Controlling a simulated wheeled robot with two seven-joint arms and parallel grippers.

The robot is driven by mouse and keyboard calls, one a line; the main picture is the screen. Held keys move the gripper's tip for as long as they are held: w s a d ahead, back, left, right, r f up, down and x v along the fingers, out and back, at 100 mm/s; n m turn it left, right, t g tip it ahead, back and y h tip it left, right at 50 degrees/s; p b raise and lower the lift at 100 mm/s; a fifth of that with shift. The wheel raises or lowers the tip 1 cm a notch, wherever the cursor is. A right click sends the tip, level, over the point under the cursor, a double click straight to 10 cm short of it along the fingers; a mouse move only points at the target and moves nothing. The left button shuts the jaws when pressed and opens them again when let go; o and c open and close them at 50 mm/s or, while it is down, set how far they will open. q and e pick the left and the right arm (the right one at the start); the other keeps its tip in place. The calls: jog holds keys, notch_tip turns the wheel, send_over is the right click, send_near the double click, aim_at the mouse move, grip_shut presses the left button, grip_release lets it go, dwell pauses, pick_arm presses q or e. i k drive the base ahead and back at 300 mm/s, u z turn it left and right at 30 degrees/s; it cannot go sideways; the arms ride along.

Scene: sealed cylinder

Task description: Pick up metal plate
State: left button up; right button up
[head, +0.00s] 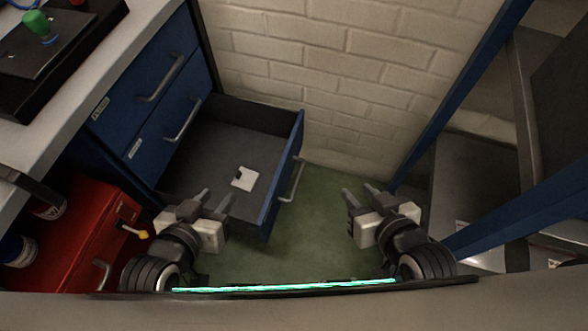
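A small pale metal plate (244,179) with a dark notch or mark on its upper left lies flat on the floor of an open drawer (200,150). My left gripper (217,198) is at the near side of the drawer, to the lower left of the plate and apart from it. Its two fingers are spread with nothing between them. My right gripper (360,194) is over the green floor, to the right of the drawer. Its fingers are apart and empty.
The drawer's blue front (284,180) with its handle stands between my grippers. A red box (75,235) is at the left, below the workbench (80,80). A brick wall (330,80) is behind, and a blue-framed shelf (470,170) stands at the right. Green floor (310,240) is clear.

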aim_at(245, 179)
jog(key=k, duration=0.35)
jog(key=u, duration=2.35)
jog(key=i, duration=0.1)
jog(key=z, duration=2)
jog(key=k, duration=0.6)
